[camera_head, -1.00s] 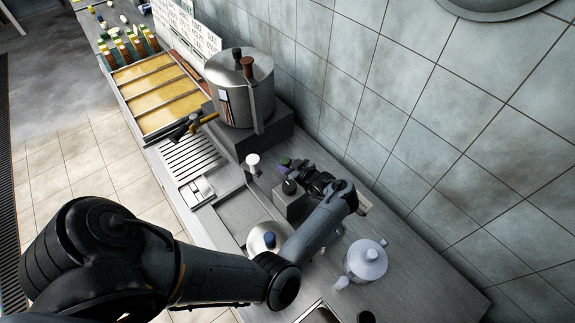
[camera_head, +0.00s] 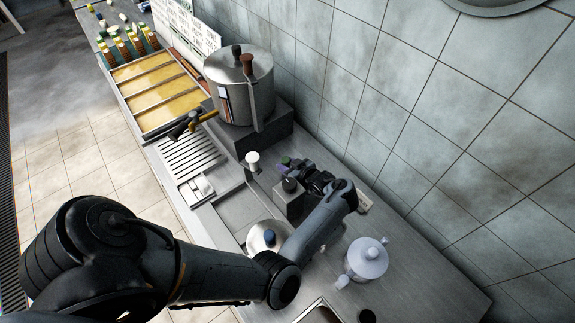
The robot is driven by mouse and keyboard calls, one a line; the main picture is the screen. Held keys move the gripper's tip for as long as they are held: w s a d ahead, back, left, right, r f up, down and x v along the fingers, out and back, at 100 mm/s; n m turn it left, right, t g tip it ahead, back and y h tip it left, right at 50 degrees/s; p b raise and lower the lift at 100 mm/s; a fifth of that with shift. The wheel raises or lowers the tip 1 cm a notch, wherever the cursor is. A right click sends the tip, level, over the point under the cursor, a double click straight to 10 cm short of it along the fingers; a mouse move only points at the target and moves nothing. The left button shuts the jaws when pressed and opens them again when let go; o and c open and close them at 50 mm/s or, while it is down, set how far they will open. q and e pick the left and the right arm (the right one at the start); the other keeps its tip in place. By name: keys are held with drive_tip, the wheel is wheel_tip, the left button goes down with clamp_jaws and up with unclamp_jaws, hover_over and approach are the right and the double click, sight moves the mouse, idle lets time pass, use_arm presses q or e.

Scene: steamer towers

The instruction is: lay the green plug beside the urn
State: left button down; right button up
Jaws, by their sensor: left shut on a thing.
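The urn (camera_head: 238,92) is a large steel pot with a brown-knobbed lid, standing on a dark grey block by the tiled wall. My left gripper (camera_head: 291,166) is low over the counter, to the right of the urn and its block. It is shut on the green plug (camera_head: 286,160), whose green end shows at the fingertips. A purple part shows just beside it. The dark gripper hides most of the plug, and I cannot tell whether the plug touches the counter. My right gripper is not in view.
A small grey box with a black knob (camera_head: 290,185) stands close to my left gripper. A white-topped tap (camera_head: 252,158), a round lid with a blue knob (camera_head: 268,237) and a pale teapot (camera_head: 367,258) are nearby. The tiled wall bounds the counter behind.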

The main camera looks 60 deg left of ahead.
use_arm(q)
drive_tip(key=shift+f, duration=0.15)
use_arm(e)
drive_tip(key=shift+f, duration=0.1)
use_arm(q)
drive_tip(key=c, duration=0.7)
unclamp_jaws()
drive_tip(key=shift+o, duration=0.2)
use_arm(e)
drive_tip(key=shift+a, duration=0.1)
